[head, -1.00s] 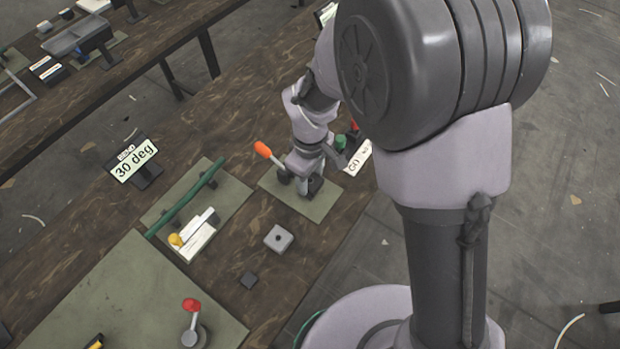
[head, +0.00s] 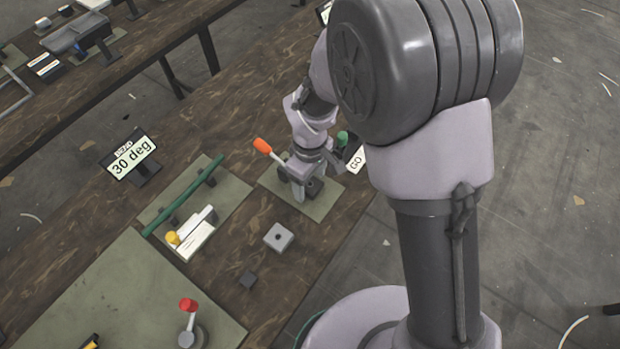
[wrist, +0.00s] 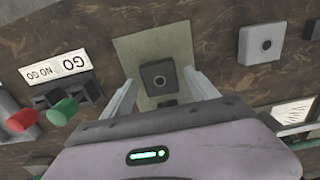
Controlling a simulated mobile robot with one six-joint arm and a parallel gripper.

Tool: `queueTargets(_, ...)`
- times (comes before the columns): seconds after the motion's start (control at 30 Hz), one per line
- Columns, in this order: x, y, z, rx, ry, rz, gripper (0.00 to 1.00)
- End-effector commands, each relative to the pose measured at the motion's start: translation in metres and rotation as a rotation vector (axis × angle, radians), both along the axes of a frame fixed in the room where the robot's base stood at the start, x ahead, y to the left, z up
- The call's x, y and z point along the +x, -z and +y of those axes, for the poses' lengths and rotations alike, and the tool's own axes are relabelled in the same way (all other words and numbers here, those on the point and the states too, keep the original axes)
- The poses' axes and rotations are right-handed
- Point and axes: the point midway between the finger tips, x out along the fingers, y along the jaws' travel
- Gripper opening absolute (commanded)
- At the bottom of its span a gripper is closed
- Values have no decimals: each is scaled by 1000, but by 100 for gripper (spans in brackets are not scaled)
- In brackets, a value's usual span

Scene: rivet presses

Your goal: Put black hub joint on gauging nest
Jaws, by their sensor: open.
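A dark square block with a round hole (wrist: 158,76), which looks like the black hub joint, sits on a green mat (wrist: 128,47) in the wrist view. My gripper (wrist: 160,80) is open, with one finger on each side of it and small gaps showing. I cannot tell whether the block rests on the gauging nest or on the mat itself; what is under it is hidden. In the head view my gripper (head: 304,188) is low over the same green mat (head: 325,207), beside an orange-knobbed lever (head: 263,147), and hides most of the block.
A GO sign (head: 356,159) and green handle (head: 343,138) stand right of the mat. A light grey holed block (head: 279,237) and a small dark block (head: 248,280) lie nearer. Bare wood lies between.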

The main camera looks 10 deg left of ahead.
Motion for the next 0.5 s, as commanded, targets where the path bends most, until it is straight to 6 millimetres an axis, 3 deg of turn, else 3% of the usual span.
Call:
queueTargets(0.3, 1, -86, 1, 3, 0, -3, 68)
queueTargets(0.5, 0, -118, 0, 1, 0, -2, 68)
